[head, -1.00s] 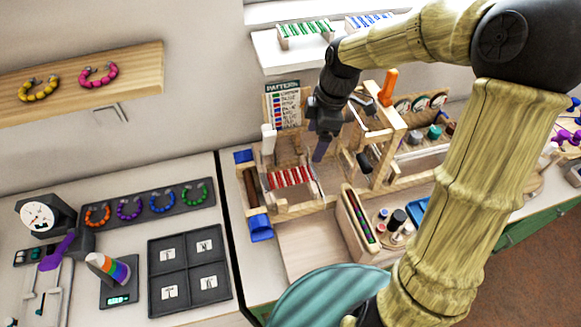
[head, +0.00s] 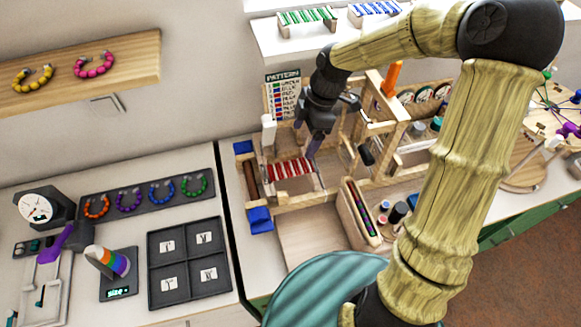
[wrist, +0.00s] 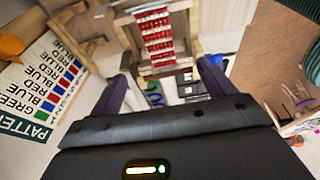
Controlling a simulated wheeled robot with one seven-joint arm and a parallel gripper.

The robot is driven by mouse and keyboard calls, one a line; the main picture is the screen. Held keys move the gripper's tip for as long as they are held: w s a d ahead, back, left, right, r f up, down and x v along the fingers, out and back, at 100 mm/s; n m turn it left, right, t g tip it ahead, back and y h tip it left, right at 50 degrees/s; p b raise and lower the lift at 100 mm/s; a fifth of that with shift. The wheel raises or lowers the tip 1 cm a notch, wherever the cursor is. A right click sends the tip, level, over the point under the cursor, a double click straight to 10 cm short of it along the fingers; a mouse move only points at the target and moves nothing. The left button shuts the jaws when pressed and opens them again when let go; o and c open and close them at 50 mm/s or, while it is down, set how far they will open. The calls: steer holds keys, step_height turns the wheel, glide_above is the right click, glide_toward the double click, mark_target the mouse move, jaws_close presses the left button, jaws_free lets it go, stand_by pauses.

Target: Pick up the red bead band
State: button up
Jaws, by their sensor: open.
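The red bead band (head: 290,169) is a row of red bead columns with pale gaps, lying across the wooden loom (head: 288,196) on the bench. In the wrist view the band (wrist: 157,35) shows at the top centre, stretched in its wooden frame. My gripper (head: 308,146) hangs just above and to the right of the band, pointing down, with nothing in it. In the wrist view my two purple-grey fingers (wrist: 163,85) stand wide apart, and the band is seen between and beyond them. I see no contact with the band.
A pattern card (head: 283,95) stands behind the loom. A wooden rack (head: 385,125) and a narrow bead box (head: 357,215) stand to the right. A black tray of four compartments (head: 188,247) and a dark strip with bracelets (head: 146,208) lie left.

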glide_above(291, 168)
steer(key=d, duration=0.2)
steer(key=f, duration=0.6)
steer(key=shift+w, duration=0.35)
steer(key=p+x, duration=0.1)
steer(key=x, duration=0.4)
steer(key=shift+a+f, duration=0.1)
steer(key=c, duration=1.1)
steer(key=shift+o, duration=0.2)
